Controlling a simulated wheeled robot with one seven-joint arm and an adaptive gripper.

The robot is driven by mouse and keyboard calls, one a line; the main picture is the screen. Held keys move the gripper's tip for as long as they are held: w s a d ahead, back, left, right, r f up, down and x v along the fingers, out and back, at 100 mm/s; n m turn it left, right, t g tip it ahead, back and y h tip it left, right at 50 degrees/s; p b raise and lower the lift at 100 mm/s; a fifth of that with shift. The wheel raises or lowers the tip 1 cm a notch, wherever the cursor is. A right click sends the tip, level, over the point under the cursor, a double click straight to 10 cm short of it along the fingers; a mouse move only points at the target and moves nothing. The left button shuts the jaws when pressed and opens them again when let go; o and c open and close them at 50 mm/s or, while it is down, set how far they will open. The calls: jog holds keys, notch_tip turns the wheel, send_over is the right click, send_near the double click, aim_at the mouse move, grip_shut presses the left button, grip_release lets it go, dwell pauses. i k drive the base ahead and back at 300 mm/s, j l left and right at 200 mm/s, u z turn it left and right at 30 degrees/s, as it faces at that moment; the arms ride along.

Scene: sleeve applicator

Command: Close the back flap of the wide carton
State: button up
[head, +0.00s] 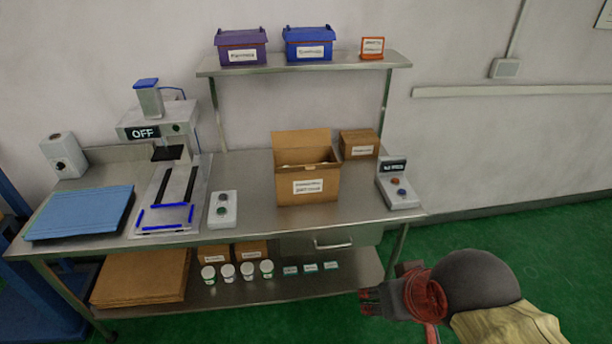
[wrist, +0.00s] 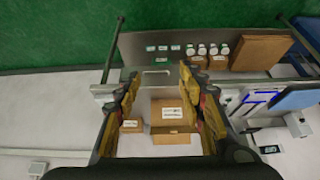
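The wide carton (head: 308,191) is a brown box with a white label on its front, standing on the steel bench. Its back flap (head: 301,143) stands up at the rear edge, and the top is open at least in part. The state of the other flaps is hard to tell. In the wrist view the carton (wrist: 173,124) appears upside down, between and beyond my fingers. My gripper (head: 368,301) is in front of the bench, low and right of the carton, well apart from it. In the wrist view my gripper (wrist: 160,82) is open and empty.
A smaller carton (head: 359,144) stands behind right of the wide one. A shelf (head: 300,65) with bins (head: 309,43) hangs above the bench's back.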

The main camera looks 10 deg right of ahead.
aim_at(321, 136)
jog(key=i+l+z, duration=0.2)
jog(key=i+l, duration=1.5)
jog(key=i, duration=0.1)
